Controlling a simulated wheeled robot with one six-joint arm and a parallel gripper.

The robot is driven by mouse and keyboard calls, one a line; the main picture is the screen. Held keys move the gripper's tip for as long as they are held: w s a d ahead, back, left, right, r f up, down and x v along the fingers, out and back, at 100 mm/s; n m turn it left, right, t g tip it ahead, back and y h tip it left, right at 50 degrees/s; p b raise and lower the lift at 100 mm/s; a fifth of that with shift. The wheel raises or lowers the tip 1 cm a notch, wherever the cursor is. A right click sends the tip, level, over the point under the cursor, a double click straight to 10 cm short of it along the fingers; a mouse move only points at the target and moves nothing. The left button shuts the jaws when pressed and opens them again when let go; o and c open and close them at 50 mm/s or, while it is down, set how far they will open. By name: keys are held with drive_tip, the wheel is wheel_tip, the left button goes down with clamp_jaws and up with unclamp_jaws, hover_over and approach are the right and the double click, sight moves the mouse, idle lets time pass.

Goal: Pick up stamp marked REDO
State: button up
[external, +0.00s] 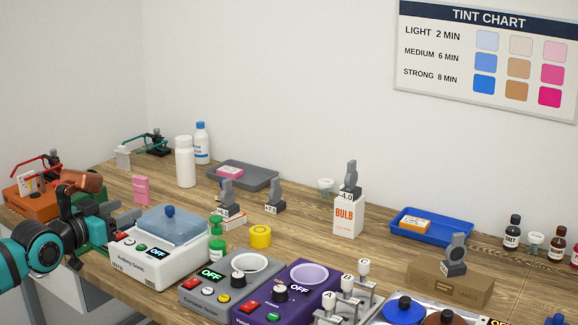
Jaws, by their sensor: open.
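I cannot make out the word REDO on anything in the external view. Several small grey upright pieces with dark bases and white labels are in view. One (227,191) stands near the middle, with a second piece (275,190) to its right. A third piece (351,174) is on top of the white BULB box (346,220), and a fourth piece (456,248) is on a brown box (428,281). The labels I can partly read look like numbers. My gripper (112,222) is at the left, open, beside the white ultrasonic cleaner and apart from these pieces.
The white cleaner (142,262), a grey device (205,296) and a purple device (262,312) line the front. A blue tray (399,231) and dark bottles (512,233) are at the right. White bottles (185,163) and a grey tray (262,182) stand behind.

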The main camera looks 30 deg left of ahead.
drive_tip(key=w+a+r+n+g+y, duration=0.1)
drive_tip(key=w+a+g, duration=0.2)
drive_tip(key=w, duration=0.9)
drive_tip(key=w+a+r+n+g, duration=0.1)
drive_tip(key=w+a+g, duration=0.25)
drive_tip(key=w, duration=0.75)
drive_tip(key=w+a+r+n+g+y, duration=0.15)
drive_tip(key=w+a, duration=0.25)
drive_tip(key=w, duration=0.8)
drive_tip(key=w+a+f+g, duration=0.4)
drive_tip(key=w+a+f, duration=0.15)
drive_tip(key=w, duration=0.45)
drive_tip(key=shift+n, duration=0.55)
drive_tip(key=shift+w+d+x, duration=0.1)
drive_tip(key=shift+d+x, duration=0.05)
drive_tip(key=shift+x, duration=2.9)
drive_tip(key=shift+w+d+x, duration=0.1)
drive_tip(key=shift+x, duration=2.9)
drive_tip(key=shift+w+d+x, duration=0.1)
drive_tip(key=shift+d+x, duration=0.05)
drive_tip(key=shift+x, duration=2.9)
drive_tip(key=shift+r, duration=0.1)
drive_tip(key=shift+c, duration=0.4)
